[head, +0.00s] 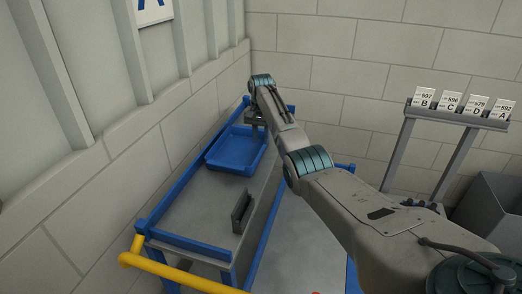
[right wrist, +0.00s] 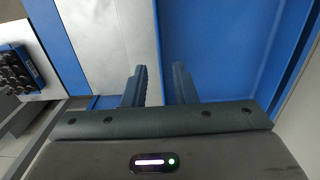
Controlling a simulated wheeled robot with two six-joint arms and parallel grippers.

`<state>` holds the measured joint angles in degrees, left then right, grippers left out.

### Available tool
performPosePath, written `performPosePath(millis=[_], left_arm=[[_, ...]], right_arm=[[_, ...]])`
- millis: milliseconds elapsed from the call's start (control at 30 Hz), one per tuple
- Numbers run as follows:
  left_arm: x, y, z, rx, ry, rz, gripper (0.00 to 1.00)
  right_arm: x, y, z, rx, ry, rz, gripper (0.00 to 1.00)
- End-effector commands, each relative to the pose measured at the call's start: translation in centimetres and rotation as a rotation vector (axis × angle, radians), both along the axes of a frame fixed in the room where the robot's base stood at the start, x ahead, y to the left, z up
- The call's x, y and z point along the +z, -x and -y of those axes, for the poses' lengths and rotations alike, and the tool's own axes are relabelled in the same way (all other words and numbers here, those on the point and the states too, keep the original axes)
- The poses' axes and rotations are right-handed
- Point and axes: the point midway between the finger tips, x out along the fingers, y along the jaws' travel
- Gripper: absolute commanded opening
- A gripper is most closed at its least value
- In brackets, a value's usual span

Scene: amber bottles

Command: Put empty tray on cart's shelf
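An empty blue tray (head: 232,151) lies on the grey top shelf (head: 190,205) of the blue-framed cart, toward its far end. My right gripper (head: 256,119) is at the tray's far right side, low over its rim. In the right wrist view the fingers (right wrist: 159,86) are apart, one on each side of the tray's wall line, with the tray's blue floor (right wrist: 225,45) to the right and grey surface to the left. A gap shows between the fingers, so the gripper is open. My left gripper is in neither view.
A dark upright bracket (head: 241,211) stands on the cart's shelf nearer me. The yellow handle (head: 180,276) is at the near end. Walls close off the left and back. A rack with label cards (head: 450,107) stands right; dark bottles (right wrist: 18,72) show in the right wrist view.

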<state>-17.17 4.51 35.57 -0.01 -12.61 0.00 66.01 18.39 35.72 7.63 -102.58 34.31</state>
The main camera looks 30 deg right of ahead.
Motion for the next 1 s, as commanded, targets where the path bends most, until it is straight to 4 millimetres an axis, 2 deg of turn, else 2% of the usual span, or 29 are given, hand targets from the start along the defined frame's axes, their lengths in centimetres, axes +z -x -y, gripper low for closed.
performPosePath(millis=[33, 300, 500, 733, 800, 867, 967, 1000], left_arm=[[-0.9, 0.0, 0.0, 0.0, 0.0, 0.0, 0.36], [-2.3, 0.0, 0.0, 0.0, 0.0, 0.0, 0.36], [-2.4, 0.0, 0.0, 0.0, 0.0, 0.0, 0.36], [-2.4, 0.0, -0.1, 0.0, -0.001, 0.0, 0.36], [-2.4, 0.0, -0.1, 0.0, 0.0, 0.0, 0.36], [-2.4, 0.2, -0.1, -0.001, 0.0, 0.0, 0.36], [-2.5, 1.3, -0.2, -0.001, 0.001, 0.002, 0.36], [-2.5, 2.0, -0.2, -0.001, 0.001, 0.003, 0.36]], right_arm=[[0.8, -0.1, 0.0, 0.0, 0.001, 0.005, 0.25], [5.4, -0.1, 0.0, 0.001, 0.0, 0.001, 0.25], [6.4, 0.0, 0.0, 0.0, -0.001, -0.001, 0.25], [6.4, 0.0, 0.0, 0.0, 0.0, -0.001, 0.25], [5.8, 0.1, 0.2, 0.0, 0.002, -0.004, 0.25], [4.3, 0.5, 0.6, 0.001, 0.011, -0.011, 0.25], [-0.7, 2.5, 2.2, 0.007, 0.04, -0.024, 0.25], [-3.3, 3.9, 3.1, 0.013, 0.057, -0.027, 0.25]])
